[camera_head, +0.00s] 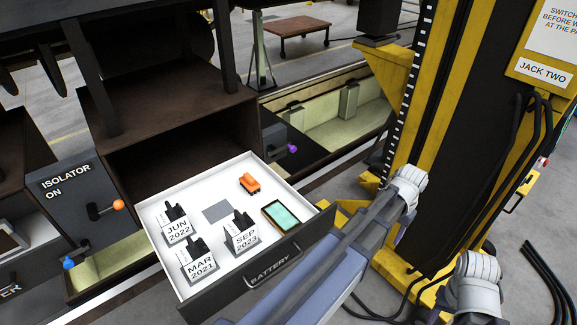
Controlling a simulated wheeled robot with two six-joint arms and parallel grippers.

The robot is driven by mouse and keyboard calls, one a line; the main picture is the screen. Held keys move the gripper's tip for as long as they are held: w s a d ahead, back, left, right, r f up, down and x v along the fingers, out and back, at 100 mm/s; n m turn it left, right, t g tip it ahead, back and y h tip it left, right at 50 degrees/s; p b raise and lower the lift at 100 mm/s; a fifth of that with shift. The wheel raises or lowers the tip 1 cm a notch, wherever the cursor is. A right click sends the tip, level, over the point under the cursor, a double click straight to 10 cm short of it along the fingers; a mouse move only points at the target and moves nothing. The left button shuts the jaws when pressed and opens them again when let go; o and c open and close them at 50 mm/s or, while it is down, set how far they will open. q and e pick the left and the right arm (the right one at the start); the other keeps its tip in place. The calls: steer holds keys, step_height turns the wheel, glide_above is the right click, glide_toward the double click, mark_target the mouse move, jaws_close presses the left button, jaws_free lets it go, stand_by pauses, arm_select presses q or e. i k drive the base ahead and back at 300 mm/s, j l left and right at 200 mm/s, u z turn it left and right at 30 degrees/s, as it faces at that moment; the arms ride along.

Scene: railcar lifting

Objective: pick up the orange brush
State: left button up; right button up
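The orange brush (250,183), a small orange block with dark parts, lies in the back right part of an open white drawer (152,222). The drawer front is dark and labelled BATTERY, with a bar handle (275,268). Nothing is touching the brush from above, and it is in full view. Neither of my grippers can be made out in this view.
In the drawer stand black pieces tagged JUN 2022 (178,229), MAR 2021 (201,268) and SEP 2023 (243,239), plus a green-screened device (282,216) and a grey square (217,212). An isolator box (75,205) is left; a yellow jack column (492,95) is right.

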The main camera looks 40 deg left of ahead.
mark_target(250, 183)
steer(key=i+u, duration=0.3)
steer(key=i, duration=0.45)
steer(key=i+l+u, duration=0.2)
steer(key=i+u, duration=0.15)
steer(key=i, duration=0.4)
steer(key=i+u, duration=0.45)
steer(key=i+l+u, duration=0.1)
steer(key=u, duration=1.55)
